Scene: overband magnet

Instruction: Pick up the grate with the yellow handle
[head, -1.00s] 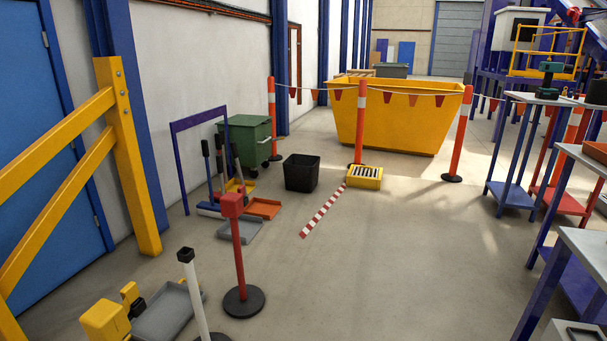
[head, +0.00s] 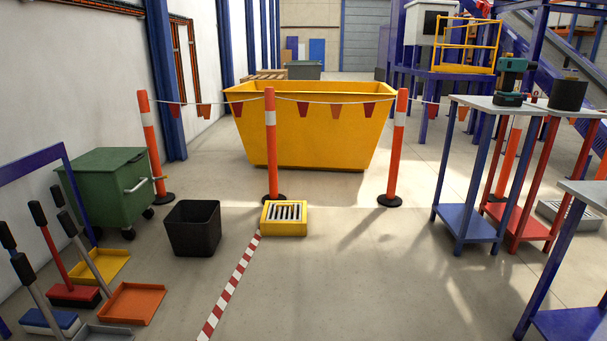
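A yellow box-like frame with a barred metal grate (head: 284,214) in its top sits on the floor in the middle of the head view. It stands just in front of an orange post, at the far end of a red-and-white striped strip. A separate yellow handle cannot be made out at this distance. Neither of my grippers is in view.
A black bin (head: 193,230) stands left of the grate, with a green wheeled bin (head: 106,190) and brooms and dustpans beyond. A bunting line on orange posts (head: 271,150) fronts a yellow skip (head: 345,145). Tables (head: 490,103) stand right. Floor before the grate is clear.

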